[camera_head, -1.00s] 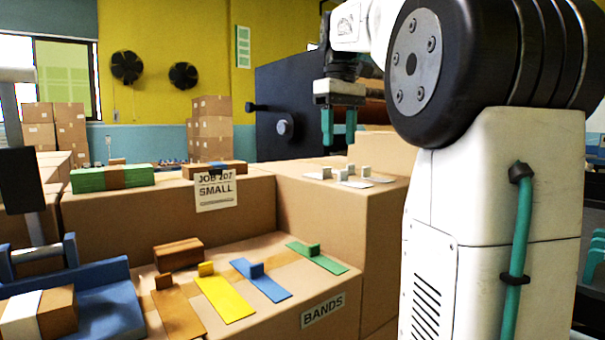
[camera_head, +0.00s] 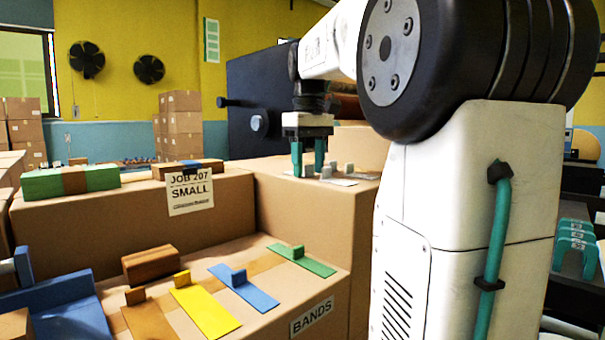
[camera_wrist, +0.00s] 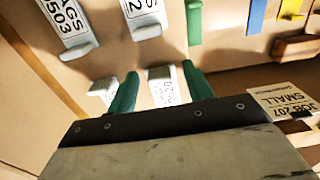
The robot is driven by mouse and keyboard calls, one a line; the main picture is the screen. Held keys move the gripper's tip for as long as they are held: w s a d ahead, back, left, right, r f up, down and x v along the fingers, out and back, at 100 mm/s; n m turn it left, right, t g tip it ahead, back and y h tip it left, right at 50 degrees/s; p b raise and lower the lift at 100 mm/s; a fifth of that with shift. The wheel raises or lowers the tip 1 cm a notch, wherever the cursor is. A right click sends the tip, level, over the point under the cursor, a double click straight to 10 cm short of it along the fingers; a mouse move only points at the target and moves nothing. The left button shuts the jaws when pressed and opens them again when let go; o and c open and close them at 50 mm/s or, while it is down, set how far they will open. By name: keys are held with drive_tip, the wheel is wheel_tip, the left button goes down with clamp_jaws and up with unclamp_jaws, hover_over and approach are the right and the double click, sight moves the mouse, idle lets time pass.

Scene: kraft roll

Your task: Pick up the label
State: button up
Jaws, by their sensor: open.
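Several white labels with pale upright tabs lie on top of the cardboard box; in the head view, one label (camera_head: 345,182) shows beside my gripper. In the wrist view, one label (camera_wrist: 163,92) lies between my fingers, its print only partly readable. In the wrist view, my gripper (camera_wrist: 160,72) has one finger on each side of the middle label, and nothing is gripped.
A lower box front holds brown, yellow (camera_head: 207,310), blue (camera_head: 244,288) and green (camera_head: 302,260) bands with tabs, and a brown block (camera_head: 150,265). A "JOB 207 SMALL" sign (camera_head: 190,192) hangs on the box behind. A dark machine (camera_head: 262,100) stands beyond my gripper.

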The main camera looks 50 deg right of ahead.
drive_tip(key=c, duration=1.1)
drive_tip(key=shift+o, duration=0.2)
